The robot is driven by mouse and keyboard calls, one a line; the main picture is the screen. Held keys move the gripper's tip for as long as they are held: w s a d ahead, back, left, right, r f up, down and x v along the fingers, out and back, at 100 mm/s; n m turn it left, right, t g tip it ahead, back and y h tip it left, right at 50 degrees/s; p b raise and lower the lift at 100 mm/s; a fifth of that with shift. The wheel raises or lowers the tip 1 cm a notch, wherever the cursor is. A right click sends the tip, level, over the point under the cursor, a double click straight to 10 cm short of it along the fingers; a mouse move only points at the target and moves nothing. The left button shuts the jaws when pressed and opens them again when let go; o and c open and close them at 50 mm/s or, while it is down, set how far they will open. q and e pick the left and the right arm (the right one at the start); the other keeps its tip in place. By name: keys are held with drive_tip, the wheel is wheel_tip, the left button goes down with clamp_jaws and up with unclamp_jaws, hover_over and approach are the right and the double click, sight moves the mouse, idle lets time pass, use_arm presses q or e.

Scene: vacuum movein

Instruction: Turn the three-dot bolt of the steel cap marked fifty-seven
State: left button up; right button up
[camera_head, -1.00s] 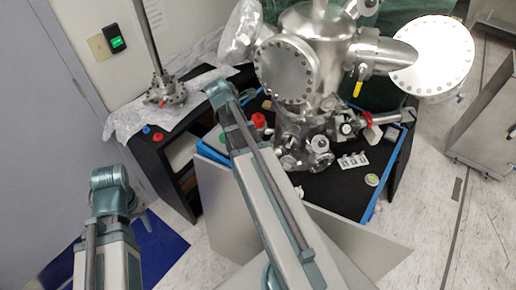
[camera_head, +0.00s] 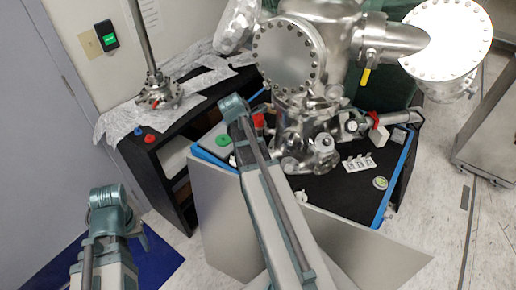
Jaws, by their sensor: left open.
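A steel vacuum chamber (camera_head: 340,38) stands on the black-topped bench. It bears a round bolted steel cap (camera_head: 287,55) facing me and a larger bright bolted cap (camera_head: 447,40) at the right. Smaller steel ports (camera_head: 322,143) sit low on it. No number or dot marks can be read, so I cannot tell which cap is fifty-seven or which bolt has three dots. My left gripper (camera_head: 143,237) shows only partly beside my left arm at the lower left, open, far from the chamber. My right arm rises in the middle before the bench; its gripper is not visible.
The bench (camera_head: 340,191) has blue edges and holds white blocks (camera_head: 359,163), a round green-labelled item (camera_head: 380,183) and a red-handled part. A black shelf (camera_head: 150,158) stands left with crumpled foil. A grey cabinet (camera_head: 490,140) stands right. Open floor lies at right.

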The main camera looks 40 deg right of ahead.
clamp_jaws()
idle(0.3)
idle(0.3)
drive_tip(key=m, duration=0.1)
drive_tip(key=m+g, duration=0.1)
drive_tip(key=m, duration=0.2)
drive_tip(key=shift+w+d+m+g+y, duration=0.15)
drive_tip(key=shift+w+m+g+y, duration=0.1)
drive_tip(key=shift+m+g+y, duration=0.55)
drive_tip(key=shift+m+y, duration=0.1)
drive_tip(key=shift+m, duration=1.4)
